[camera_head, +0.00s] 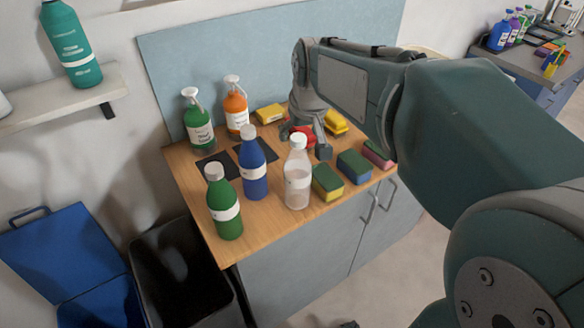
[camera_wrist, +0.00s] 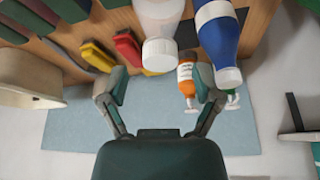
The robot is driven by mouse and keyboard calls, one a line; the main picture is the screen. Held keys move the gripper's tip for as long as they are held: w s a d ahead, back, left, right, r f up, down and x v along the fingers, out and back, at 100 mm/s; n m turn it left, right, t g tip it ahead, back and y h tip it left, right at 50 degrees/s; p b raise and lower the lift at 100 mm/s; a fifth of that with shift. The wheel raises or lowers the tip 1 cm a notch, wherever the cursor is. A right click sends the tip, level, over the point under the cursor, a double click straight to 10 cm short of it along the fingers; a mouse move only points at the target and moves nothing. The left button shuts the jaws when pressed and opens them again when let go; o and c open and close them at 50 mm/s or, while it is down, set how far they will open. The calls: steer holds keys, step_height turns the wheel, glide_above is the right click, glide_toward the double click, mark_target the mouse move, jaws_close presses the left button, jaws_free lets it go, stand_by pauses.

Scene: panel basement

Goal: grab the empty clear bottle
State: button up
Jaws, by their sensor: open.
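The clear bottle (camera_head: 298,184) with a white cap and a pale label stands upright on the wooden counter, right of a blue bottle (camera_head: 254,176). In the wrist view the clear bottle (camera_wrist: 160,22) is at the top centre, its cap toward my gripper. My gripper (camera_head: 305,143) is just behind the clear bottle's upper part in the head view. In the wrist view my gripper (camera_wrist: 160,88) is open, with nothing between its fingers, and the bottle's cap shows beyond the fingertips.
A green bottle (camera_head: 224,204) stands front left. Green (camera_head: 199,124) and orange (camera_head: 236,108) spray bottles stand behind. Green-topped sponges (camera_head: 327,182) lie to the right; red and yellow items (camera_wrist: 128,47) lie near my gripper. A black bin (camera_head: 180,265) stands left of the cabinet.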

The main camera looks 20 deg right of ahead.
mark_target(297, 137)
steer(key=x, duration=0.4)
steer(key=shift+a, duration=0.15)
steer(key=shift+w+f, duration=0.1)
steer(key=c, duration=0.9)
steer(key=shift+c, duration=0.2)
